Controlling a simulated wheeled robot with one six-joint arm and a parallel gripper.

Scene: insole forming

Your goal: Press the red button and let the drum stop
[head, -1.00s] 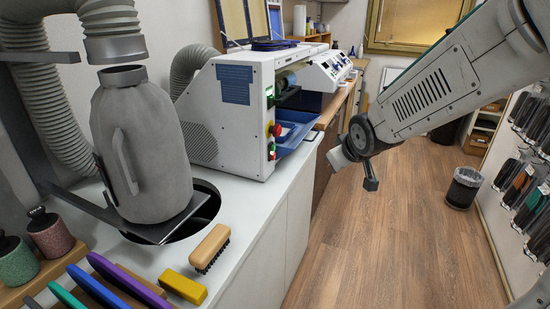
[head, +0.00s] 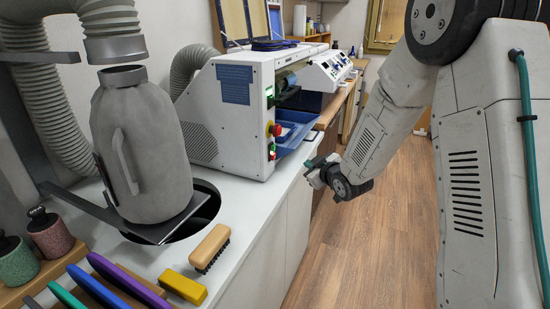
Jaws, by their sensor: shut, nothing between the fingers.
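The red button (head: 276,130) is on the end panel of the white machine (head: 228,120), on a yellow base.
The white counter (head: 262,215) holds a grey canister (head: 145,150), a wooden brush (head: 211,247) and a yellow block (head: 183,286). The blue tray (head: 295,133) juts from the machine near my gripper. The wooden floor (head: 335,265) is clear.

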